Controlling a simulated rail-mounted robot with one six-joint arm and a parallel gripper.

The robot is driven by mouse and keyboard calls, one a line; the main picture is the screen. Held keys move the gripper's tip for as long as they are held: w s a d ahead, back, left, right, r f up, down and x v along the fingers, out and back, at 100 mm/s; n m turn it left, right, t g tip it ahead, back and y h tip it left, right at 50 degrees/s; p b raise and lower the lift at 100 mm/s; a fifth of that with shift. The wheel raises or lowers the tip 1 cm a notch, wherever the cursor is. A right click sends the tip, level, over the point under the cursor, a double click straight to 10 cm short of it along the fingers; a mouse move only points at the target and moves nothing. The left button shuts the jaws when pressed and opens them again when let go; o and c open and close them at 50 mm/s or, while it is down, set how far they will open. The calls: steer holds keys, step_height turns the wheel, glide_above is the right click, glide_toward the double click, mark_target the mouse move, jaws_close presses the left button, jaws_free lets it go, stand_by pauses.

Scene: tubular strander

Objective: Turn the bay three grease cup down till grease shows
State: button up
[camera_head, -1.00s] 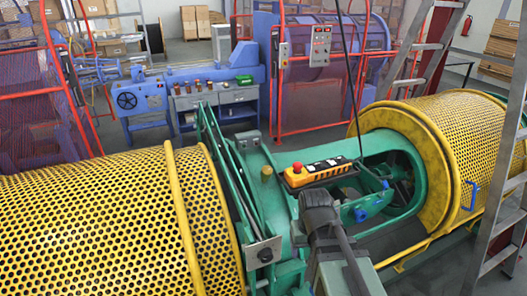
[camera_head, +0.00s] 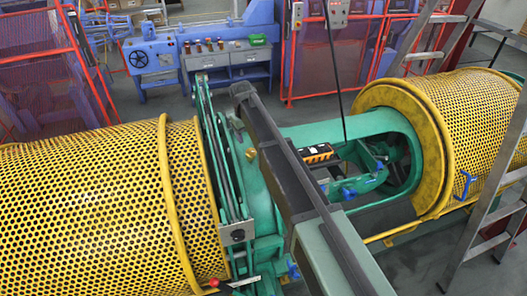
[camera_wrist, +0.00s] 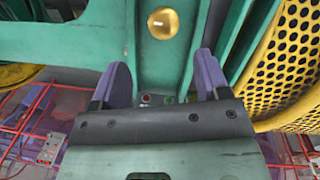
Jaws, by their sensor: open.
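A round brass grease cup (camera_head: 251,154) sits on the green machine frame (camera_head: 262,185), just left of my arm in the head view. In the wrist view the brass cup (camera_wrist: 163,23) is at the top, on a green beam, beyond my fingertips and apart from them. My gripper (camera_wrist: 158,75) is open and empty, its two purple-grey fingers spread. No bay label is readable, and no grease can be made out at the cup.
Yellow perforated drums (camera_head: 95,205) flank the green frame. A yellow-and-black control pendant (camera_head: 318,153) lies right of my arm, partly hidden. A red-knobbed lever (camera_head: 232,283) is at the bottom. A black cable (camera_head: 335,75) hangs down; a ladder (camera_head: 490,205) stands at right.

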mark_target(252, 151)
steer(key=shift+a+f, duration=0.2)
steer(key=f+b, duration=1)
steer(key=b, duration=0.1)
steer(key=shift+w+d+f, duration=0.2)
steer(key=shift+d+f, duration=0.1)
steer(key=shift+d, duration=0.1)
steer(key=shift+r, duration=0.1)
steer(key=c, duration=0.9)
steer(key=shift+c, duration=0.2)
steer(key=shift+m, duration=0.4)
steer(key=m+y, duration=0.1)
steer(key=m, duration=0.3)
steer(key=shift+g+y, duration=0.3)
steer(key=shift+y, duration=0.1)
steer(key=m+y, duration=0.1)
steer(key=m, duration=0.2)
steer(key=shift+s+m+y, duration=0.1)
steer(key=shift+m+y, duration=0.2)
